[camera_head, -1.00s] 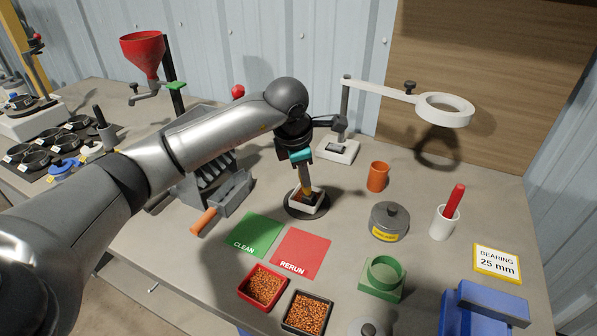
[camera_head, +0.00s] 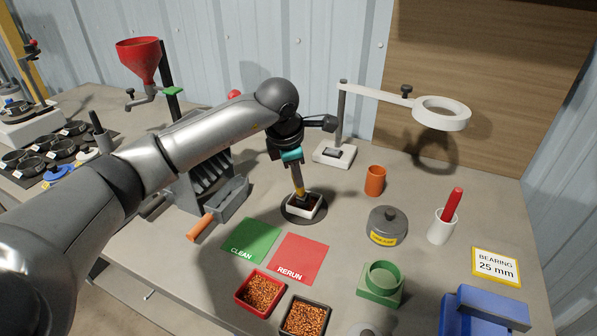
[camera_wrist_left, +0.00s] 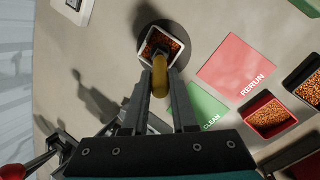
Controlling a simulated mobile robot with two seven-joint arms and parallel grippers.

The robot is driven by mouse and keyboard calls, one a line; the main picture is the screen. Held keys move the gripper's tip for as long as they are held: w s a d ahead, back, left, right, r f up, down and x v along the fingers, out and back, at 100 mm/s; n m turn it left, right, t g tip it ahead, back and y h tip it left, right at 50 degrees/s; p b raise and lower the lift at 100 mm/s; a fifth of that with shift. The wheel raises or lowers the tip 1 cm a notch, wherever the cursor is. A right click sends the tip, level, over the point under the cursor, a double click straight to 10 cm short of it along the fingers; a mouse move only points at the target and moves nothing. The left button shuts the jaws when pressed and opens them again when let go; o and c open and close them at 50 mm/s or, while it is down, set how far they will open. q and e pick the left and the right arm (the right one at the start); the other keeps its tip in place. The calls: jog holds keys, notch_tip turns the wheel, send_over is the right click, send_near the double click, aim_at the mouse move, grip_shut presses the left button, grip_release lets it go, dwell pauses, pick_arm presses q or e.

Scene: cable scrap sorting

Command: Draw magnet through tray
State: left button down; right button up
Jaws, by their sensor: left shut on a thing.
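My left gripper (camera_head: 298,176) is shut on the magnet (camera_head: 299,192), a stick with a yellow handle. It points down over a small white tray (camera_head: 318,210) with copper-coloured granules inside. In the left wrist view, the yellow magnet (camera_wrist_left: 160,74) sits between my left gripper's fingers (camera_wrist_left: 160,92), over the near part of the white tray (camera_wrist_left: 180,44). The tray rests on a dark round disc (camera_head: 290,214). My right gripper is not in view.
Green CLEAN (camera_head: 254,236) and red RERUN (camera_head: 302,254) mats lie in front of the tray. Red (camera_head: 240,299) and black (camera_head: 286,324) granule trays stand nearer. An orange cup (camera_head: 375,181) and grey lidded pot (camera_head: 388,218) stand right. A magnifier lamp (camera_head: 343,120) stands behind.

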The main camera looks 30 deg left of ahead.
pick_arm(q)
jog(key=shift+r+p, duration=2.1)
jog(key=shift+r, duration=1.05)
jog(key=shift+r+p, duration=1.1)
jog(key=shift+r, duration=0.35)
jog(key=shift+f, duration=0.2)
jog(key=shift+f+b, duration=2.9)
jog(key=shift+f, duration=0.75)
jog(key=shift+f+b, duration=0.6)
jog(key=shift+f, duration=0.2)
jog(key=shift+w+d, duration=0.1)
